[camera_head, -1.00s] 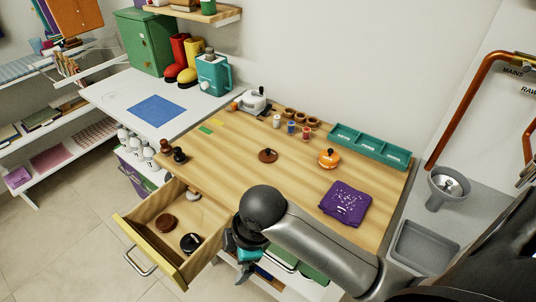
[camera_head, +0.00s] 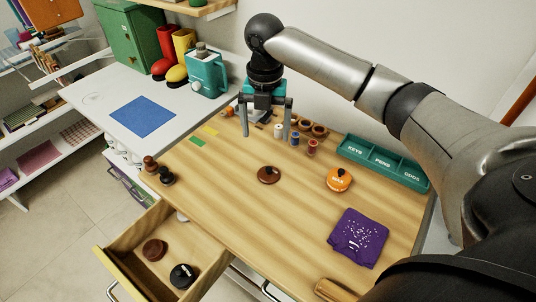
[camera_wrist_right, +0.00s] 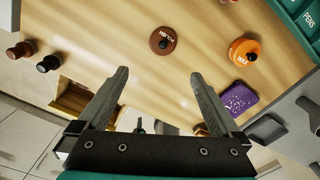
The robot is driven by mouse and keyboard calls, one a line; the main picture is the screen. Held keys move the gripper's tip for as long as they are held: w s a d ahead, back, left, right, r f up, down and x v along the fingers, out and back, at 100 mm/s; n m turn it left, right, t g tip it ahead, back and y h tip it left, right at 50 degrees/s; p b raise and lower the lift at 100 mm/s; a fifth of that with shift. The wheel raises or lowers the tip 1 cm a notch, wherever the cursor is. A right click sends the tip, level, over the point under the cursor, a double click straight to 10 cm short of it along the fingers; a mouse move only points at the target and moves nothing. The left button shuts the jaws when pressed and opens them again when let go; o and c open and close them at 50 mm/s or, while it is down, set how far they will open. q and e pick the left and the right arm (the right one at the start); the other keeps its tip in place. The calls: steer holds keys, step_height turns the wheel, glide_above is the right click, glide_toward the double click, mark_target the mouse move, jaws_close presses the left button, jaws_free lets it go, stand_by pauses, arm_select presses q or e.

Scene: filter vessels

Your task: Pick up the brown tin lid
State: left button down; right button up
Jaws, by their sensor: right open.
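A round brown lid with a dark knob (camera_head: 268,174) lies on the middle of the wooden table. It also shows in the right wrist view (camera_wrist_right: 163,41), with pale lettering, beyond the fingertips. My right gripper (camera_head: 265,128) is open and empty, pointing down over the back of the table, farther back than this lid and apart from it. Its two fingers show spread in the right wrist view (camera_wrist_right: 158,74). Another brown round piece (camera_head: 154,250) lies in the open drawer. My left gripper is not in view.
An orange lidded item (camera_head: 339,180), a purple cloth (camera_head: 358,238) and a teal tray (camera_head: 384,163) are to the right. Small spools (camera_head: 312,147) stand near the gripper. The open drawer (camera_head: 130,277) also holds a black round piece (camera_head: 183,276). The table around the brown lid is clear.

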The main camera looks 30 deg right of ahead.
steer(key=b, duration=0.1)
glide_above(269, 169)
step_height(269, 169, down, 7)
steer(key=shift+a+f+b, duration=0.15)
steer(key=shift+a+f, duration=0.1)
steer(key=shift+f, duration=0.3)
steer(key=shift+a+f+b, duration=0.15)
steer(key=shift+a+f, duration=0.05)
steer(key=shift+f, duration=0.55)
steer(key=shift+d+f, duration=0.15)
steer(key=shift+f, duration=0.5)
steer(key=f, duration=0.2)
steer(key=f+b, duration=0.1)
steer(key=shift+d+f, duration=0.25)
steer(key=shift+f, duration=0.2)
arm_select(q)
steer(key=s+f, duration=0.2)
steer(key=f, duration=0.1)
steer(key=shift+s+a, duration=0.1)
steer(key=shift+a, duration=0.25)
arm_select(e)
steer(key=shift+c, duration=0.2)
